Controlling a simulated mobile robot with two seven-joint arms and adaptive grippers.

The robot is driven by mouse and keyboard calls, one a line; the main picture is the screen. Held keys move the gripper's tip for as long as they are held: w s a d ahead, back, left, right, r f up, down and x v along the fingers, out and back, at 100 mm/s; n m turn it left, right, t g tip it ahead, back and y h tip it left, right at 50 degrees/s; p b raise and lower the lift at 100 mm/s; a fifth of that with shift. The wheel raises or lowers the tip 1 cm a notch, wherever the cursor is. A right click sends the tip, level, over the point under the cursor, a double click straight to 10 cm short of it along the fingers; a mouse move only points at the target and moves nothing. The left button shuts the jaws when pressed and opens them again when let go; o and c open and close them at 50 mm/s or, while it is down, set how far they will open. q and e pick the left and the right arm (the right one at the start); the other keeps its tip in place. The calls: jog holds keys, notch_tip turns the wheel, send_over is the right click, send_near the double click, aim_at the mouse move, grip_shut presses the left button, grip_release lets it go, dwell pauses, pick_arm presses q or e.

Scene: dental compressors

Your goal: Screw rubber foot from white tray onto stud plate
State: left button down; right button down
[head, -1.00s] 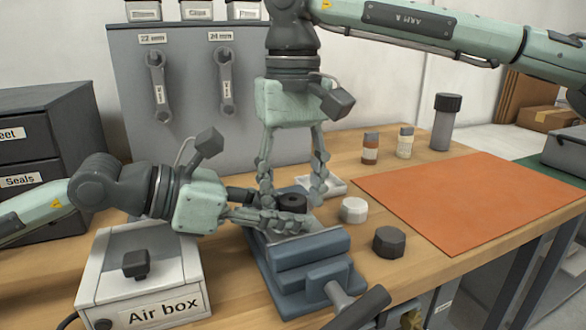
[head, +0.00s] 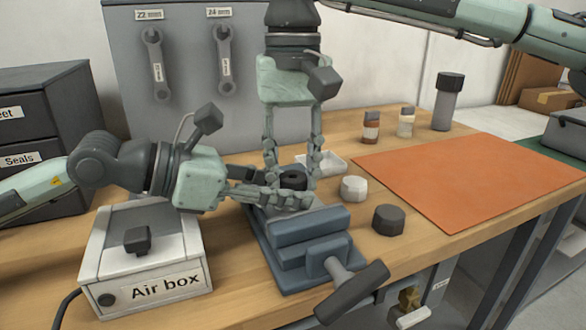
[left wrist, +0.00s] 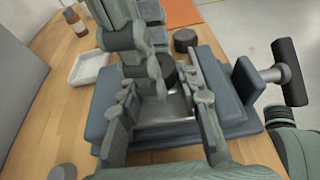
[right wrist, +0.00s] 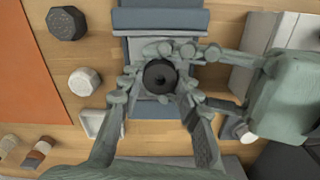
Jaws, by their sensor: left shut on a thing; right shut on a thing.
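The black round rubber foot (head: 293,180) has a dark centre hole, clear in the right wrist view (right wrist: 160,76). My right gripper (head: 291,183) points straight down and is shut on the foot, a finger on each side. The foot is at the stud plate; whether its thread has engaged is hidden. The metal stud plate (left wrist: 165,112) shows between the fingers of my left gripper (left wrist: 160,118), which is shut on it from the left side, over the blue vise (head: 308,240). The stud itself is hidden. The white tray (head: 322,163) stands empty behind the vise.
A white octagonal knob (head: 353,188) and a dark one (head: 388,219) stand right of the vise. The Air box (head: 145,262) is at front left. Small bottles (head: 371,126) stand behind the orange mat (head: 470,180). The vise handle (head: 352,292) juts forward.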

jog(key=shift+m, duration=0.5)
jog(key=c, duration=1.1)
grip_release()
jog(key=shift+o, duration=0.2)
jog(key=shift+r, duration=2.3)
jog(key=shift+c, duration=0.4)
